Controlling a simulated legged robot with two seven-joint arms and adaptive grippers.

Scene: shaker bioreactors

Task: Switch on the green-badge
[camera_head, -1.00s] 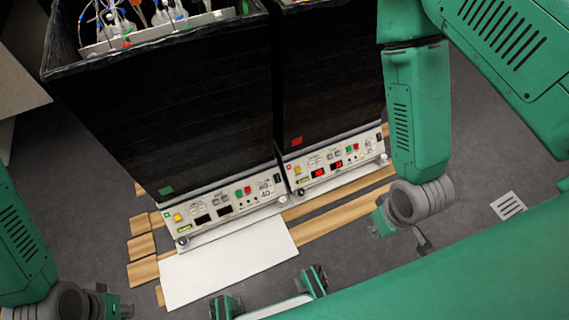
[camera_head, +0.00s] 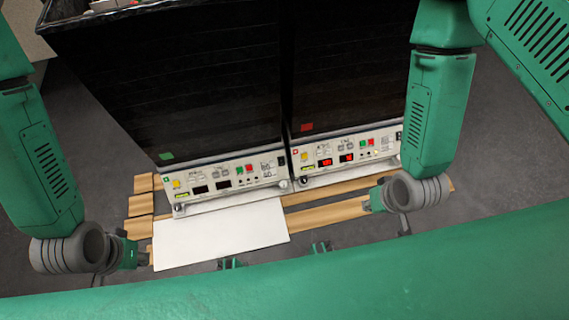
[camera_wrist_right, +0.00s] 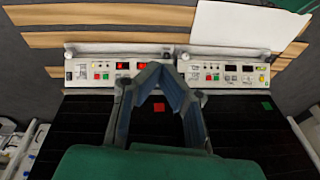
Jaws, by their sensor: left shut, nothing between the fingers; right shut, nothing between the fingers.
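The green-badge bioreactor is the left black box in the head view, with a green badge (camera_head: 166,156) above its control panel (camera_head: 227,182). Its two displays are dark. A black switch (camera_head: 282,160) sits at the panel's right end. In the right wrist view, upside down, the panel (camera_wrist_right: 231,68) is on the right, below the white board. My right gripper (camera_wrist_right: 157,68) is shut and empty, its fingers overlapping the view of the gap between the two panels. In the head view my right gripper (camera_head: 378,200) is before the right panel. My left gripper (camera_head: 128,256) is shut, left of the white board.
A second bioreactor with a red badge (camera_head: 307,127) stands close on the right; its displays (camera_head: 325,162) glow red. A white board (camera_head: 220,235) lies in front of the green-badge box. Wooden slats (camera_head: 325,213) lie under both. Grey floor is free at the right.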

